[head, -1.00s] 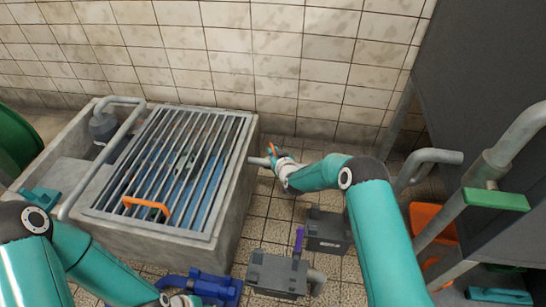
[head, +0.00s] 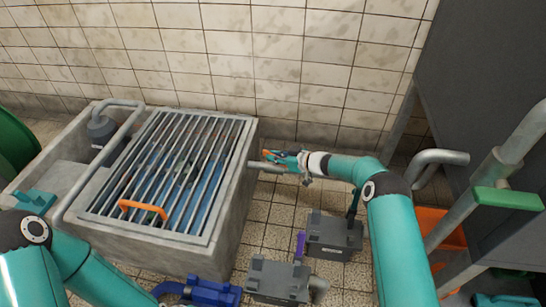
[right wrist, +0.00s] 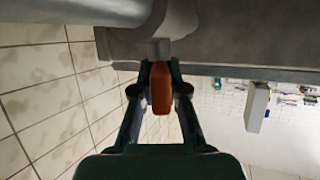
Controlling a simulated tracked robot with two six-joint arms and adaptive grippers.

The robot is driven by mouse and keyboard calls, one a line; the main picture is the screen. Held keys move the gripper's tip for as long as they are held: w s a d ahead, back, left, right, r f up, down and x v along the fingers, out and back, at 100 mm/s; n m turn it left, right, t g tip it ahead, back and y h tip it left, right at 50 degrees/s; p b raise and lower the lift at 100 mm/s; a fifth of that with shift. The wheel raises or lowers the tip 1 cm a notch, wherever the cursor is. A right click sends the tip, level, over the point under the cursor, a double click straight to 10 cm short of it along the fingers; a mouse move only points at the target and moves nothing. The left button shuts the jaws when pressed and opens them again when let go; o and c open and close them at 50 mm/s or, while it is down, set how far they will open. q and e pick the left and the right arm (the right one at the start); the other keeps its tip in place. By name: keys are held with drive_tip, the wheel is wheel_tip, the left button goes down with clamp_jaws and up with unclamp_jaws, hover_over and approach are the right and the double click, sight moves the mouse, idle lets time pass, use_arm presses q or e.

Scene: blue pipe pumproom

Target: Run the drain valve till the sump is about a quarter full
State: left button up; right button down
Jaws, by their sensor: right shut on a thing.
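The sump (head: 130,240) is a grey concrete basin under a barred grate (head: 212,238) with an orange handle. Blue water (head: 207,190) shows between the bars; its exact level is hard to read. The drain valve's short grey pipe (head: 262,166) sticks out of the sump's right side. My right gripper (head: 277,157) is at this pipe's end. In the right wrist view its dark fingers (right wrist: 161,75) are shut on the orange valve handle (right wrist: 161,95), which hangs from a grey valve body (right wrist: 172,25).
Grey boxes (head: 277,278) stand on the tiled floor, one with a purple lever (head: 300,246). A blue pump (head: 205,291) lies before the sump. An orange bin (head: 452,228) and pipework with a green handle (head: 507,199) are at right. Floor behind my right forearm is clear.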

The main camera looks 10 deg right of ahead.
drive_tip(key=shift+w+r+n+g+y, duration=0.1)
drive_tip(key=shift+n+g+y, duration=0.5)
drive_tip(key=shift+n+y, duration=0.15)
drive_tip(key=shift+d+r+n, duration=0.1)
drive_tip(key=shift+n, duration=0.25)
drive_tip(key=c, duration=1.2)
unclamp_jaws()
drive_tip(key=shift+g, duration=0.4)
drive_tip(key=shift+v, duration=3.65)
drive_tip(key=shift+f, duration=0.2)
